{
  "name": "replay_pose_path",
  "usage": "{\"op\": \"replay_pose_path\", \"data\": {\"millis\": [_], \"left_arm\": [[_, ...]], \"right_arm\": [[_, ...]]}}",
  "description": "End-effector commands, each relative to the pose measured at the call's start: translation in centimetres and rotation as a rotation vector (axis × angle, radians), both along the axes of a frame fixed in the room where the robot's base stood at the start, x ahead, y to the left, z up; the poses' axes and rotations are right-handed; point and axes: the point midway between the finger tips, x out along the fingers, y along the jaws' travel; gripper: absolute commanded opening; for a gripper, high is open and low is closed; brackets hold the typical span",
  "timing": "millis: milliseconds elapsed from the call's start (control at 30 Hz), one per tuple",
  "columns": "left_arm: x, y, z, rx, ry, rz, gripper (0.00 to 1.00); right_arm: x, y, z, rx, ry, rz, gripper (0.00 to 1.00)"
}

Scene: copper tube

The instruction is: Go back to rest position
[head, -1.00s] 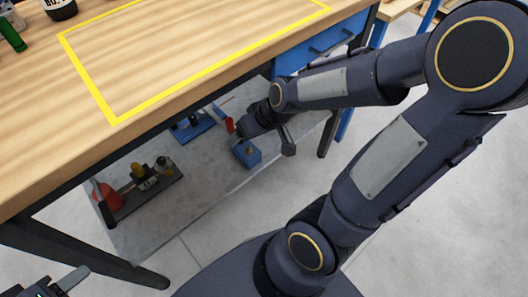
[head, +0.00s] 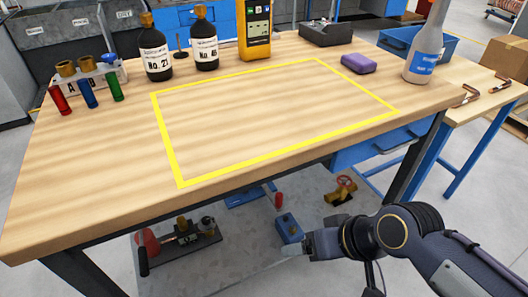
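My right gripper (head: 290,249) is low at the front of the workbench, below the tabletop. Its wrist and a pale grey finger show close to a small blue box (head: 288,228) on the lower shelf. In this view the finger overlaps the box's lower edge; I cannot tell if they touch. The finger opening is not clear. My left gripper is out of view. The workbench top (head: 110,150) carries a yellow outlined rectangle (head: 285,158) with nothing inside it.
On the shelf are a brass valve with a red handwheel (head: 341,190) and a tool tray (head: 180,243). Bent copper tubes (head: 466,97) lie on the right side table.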

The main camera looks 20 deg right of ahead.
Motion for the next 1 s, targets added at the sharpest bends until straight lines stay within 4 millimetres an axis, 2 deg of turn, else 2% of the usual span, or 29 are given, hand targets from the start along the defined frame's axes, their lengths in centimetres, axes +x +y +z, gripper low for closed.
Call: {"op": "replay_pose_path", "data": {"millis": [33, 167, 600, 700, 833, 1000], "left_arm": [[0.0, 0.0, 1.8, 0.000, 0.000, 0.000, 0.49], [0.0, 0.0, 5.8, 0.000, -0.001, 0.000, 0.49], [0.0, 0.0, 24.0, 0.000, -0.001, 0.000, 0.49], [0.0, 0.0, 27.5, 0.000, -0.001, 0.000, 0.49], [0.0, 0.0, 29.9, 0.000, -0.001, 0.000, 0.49], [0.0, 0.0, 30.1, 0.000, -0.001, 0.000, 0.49]], "right_arm": [[0.0, 0.0, 1.8, 0.000, 0.000, 0.000, 0.76], [0.0, 0.0, 5.8, 0.000, -0.001, 0.000, 0.76], [0.0, 0.0, 24.0, 0.000, -0.001, 0.000, 0.76], [0.0, 0.0, 27.5, 0.000, -0.001, 0.000, 0.76], [0.0, 0.0, 29.9, 0.000, -0.001, 0.000, 0.76], [0.0, 0.0, 30.1, 0.000, -0.001, 0.000, 0.76]]}}
